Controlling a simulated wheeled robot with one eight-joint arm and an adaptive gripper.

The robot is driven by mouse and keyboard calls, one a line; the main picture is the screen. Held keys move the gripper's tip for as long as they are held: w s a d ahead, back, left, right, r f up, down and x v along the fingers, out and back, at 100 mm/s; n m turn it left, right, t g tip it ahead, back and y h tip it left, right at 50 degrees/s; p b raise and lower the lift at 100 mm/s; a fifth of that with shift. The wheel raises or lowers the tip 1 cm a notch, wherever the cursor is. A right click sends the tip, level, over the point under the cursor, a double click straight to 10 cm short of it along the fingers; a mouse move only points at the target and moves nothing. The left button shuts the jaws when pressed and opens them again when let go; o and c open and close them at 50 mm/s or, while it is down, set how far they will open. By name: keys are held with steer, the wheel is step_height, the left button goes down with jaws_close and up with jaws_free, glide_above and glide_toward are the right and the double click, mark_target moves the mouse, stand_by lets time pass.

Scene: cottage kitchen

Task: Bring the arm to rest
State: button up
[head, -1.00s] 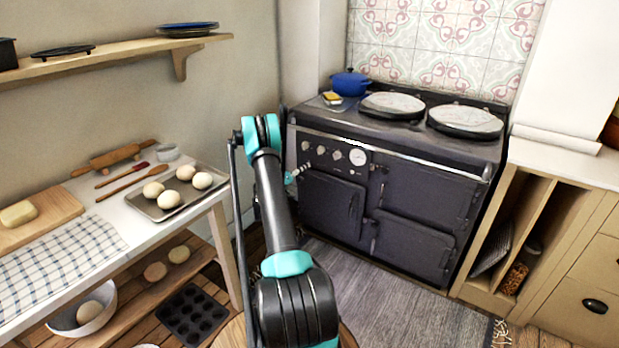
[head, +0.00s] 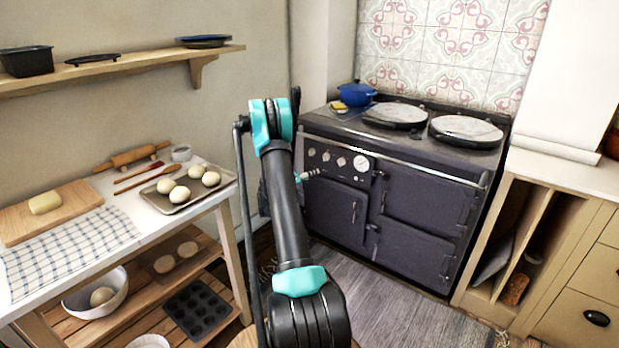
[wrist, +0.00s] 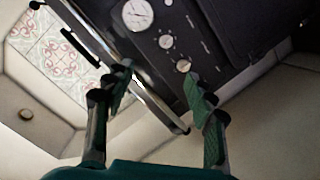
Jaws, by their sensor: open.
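My arm (head: 288,215) rises from the bottom middle of the head view, bent at a teal joint near the top. My gripper (wrist: 157,88) shows in the wrist view with its two green-padded fingers spread apart and nothing between them. Beyond the fingers is the front of the dark range cooker, with its dial and knobs. In the head view the gripper is mostly hidden behind the arm.
The dark range cooker (head: 412,213) stands ahead, with a blue pot (head: 357,94) on top. At left is a worktable with a tray (head: 222,187) of dough balls, a rolling pin (head: 134,155) and a cutting board (head: 78,205). A cabinet (head: 582,250) stands at right. Floor (head: 395,305) shows before the cooker.

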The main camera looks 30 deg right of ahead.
stand_by(0.5)
steer(key=s+a+r+n+y, duration=0.1)
steer(key=s+a+r+y, duration=0.3)
steer(key=s+a, duration=0.4)
steer(key=s+a+r+n+y, duration=0.1)
steer(key=s+a+r+y, duration=0.2)
steer(key=s+a+r, duration=0.55)
steer(key=s+a+f+n+y, duration=0.2)
steer(key=s+a+f+y, duration=0.1)
steer(key=s+a, duration=0.9)
steer(key=s+a+f+n+g+y, duration=0.1)
steer(key=s+a+f+y, duration=0.3)
steer(key=s+a, duration=0.8)
steer(key=shift+s+a+f+n+y, duration=0.2)
steer(key=shift+s+n+y, duration=0.1)
steer(key=shift+n+y, duration=0.2)
